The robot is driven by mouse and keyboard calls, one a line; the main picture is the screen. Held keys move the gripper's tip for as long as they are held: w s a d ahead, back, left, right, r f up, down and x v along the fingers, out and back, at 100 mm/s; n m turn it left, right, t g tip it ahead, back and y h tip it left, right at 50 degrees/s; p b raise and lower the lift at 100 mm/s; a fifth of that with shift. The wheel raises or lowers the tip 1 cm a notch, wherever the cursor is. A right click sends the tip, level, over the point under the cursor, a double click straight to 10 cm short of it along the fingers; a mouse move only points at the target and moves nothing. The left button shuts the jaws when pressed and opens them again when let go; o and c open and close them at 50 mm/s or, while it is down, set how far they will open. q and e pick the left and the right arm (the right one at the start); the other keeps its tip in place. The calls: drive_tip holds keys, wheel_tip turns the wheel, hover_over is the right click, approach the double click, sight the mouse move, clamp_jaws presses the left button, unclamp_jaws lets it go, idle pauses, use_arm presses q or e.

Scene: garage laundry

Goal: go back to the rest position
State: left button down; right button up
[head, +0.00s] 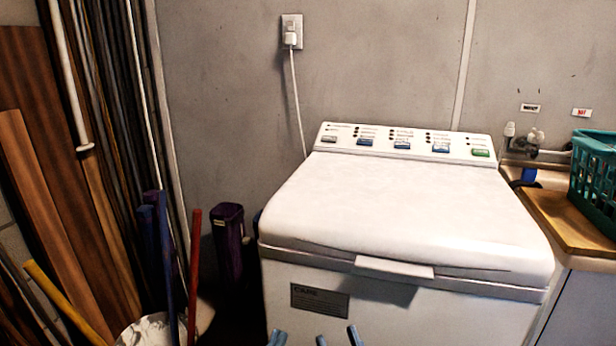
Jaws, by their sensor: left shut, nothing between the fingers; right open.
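Only blue fingertips of my grippers show, at the bottom edge of the head view in front of the washer. My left gripper (278,338) is the one further left; its fingertips are together and nothing shows between them. My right gripper (338,338) is just to its right, with two fingertips apart and an empty gap between them. The rest of both grippers and both arms are out of the frame. The white washer (410,210) stands before me with its lid closed.
A teal basket (597,180) stands on a wooden counter (565,222) at the right. Wooden boards (38,205), a red handle (195,265) and blue handles (168,260) stand at the left. A white cord (298,100) hangs from the wall outlet (291,32).

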use_arm(q)
wheel_tip(320, 180, down, 8)
drive_tip(key=s+a+r+g+y+p, duration=0.1)
drive_tip(key=a+g+y+p, duration=0.25)
drive_tip(key=g+p, duration=0.75)
use_arm(e)
wheel_tip(320, 180, down, 8)
drive_tip(key=s+d+r+g+h, duration=0.1)
drive_tip(key=d+g+h, duration=0.25)
drive_tip(key=g, duration=0.65)
use_arm(q)
drive_tip(key=s+a+f+g+y+p, duration=0.1)
drive_tip(key=s+a+f+g+p, duration=0.1)
drive_tip(key=s+g+p, duration=0.2)
drive_tip(key=s+a+f+g+y+p, duration=0.2)
drive_tip(key=s+g+p, duration=0.3)
drive_tip(key=s, duration=0.6)
drive_tip(key=shift+s+a+f+n+p, duration=0.2)
drive_tip(key=shift+s+a+n+p, duration=0.25)
drive_tip(key=shift+p, duration=0.75)
use_arm(e)
drive_tip(key=s+d+f+g+h, duration=0.1)
drive_tip(key=s+d+f+g, duration=0.1)
drive_tip(key=s+g, duration=0.3)
drive_tip(key=s+d+f+g+h, duration=0.2)
drive_tip(key=s+g, duration=0.3)
drive_tip(key=s, duration=0.5)
drive_tip(key=shift+s+d+f+m, duration=0.2)
drive_tip(key=shift+s+d+m, duration=0.1)
drive_tip(key=shift+d+m, duration=0.15)
